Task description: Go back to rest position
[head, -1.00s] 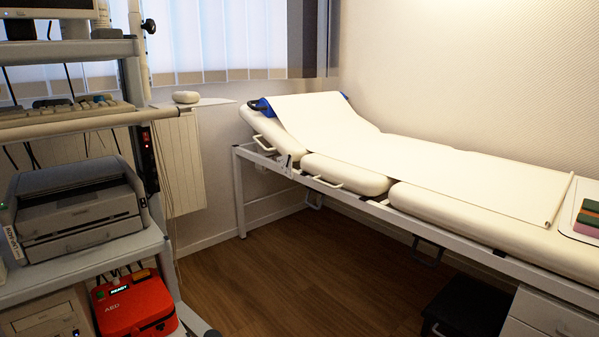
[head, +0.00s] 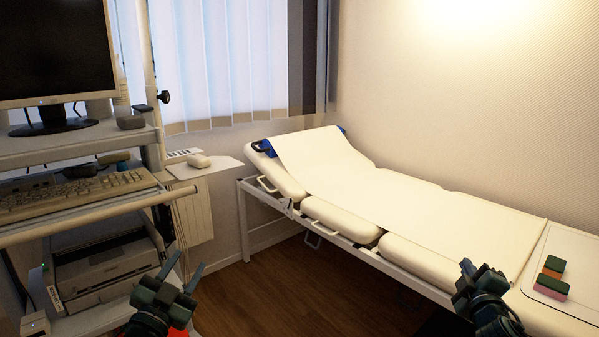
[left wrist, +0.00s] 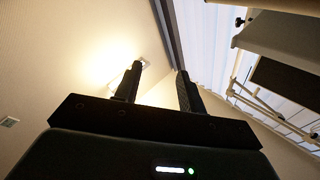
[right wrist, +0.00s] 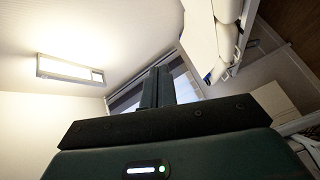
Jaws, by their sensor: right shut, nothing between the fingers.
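My left gripper (head: 183,270) is raised at the bottom of the head view, left of centre, in front of the equipment cart. Its two fingers (left wrist: 158,84) stand apart with nothing between them in the left wrist view. My right gripper (head: 467,266) is raised at the lower right, in front of the examination couch's side as seen from the head. Its fingers (right wrist: 157,88) are together and hold nothing in the right wrist view. Both grippers point upward, and their forearms run out of the bottom of the head view.
The cart at left carries a monitor (head: 58,50), a keyboard (head: 75,193) and a printer (head: 105,266). The white couch (head: 320,214) runs along the right wall.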

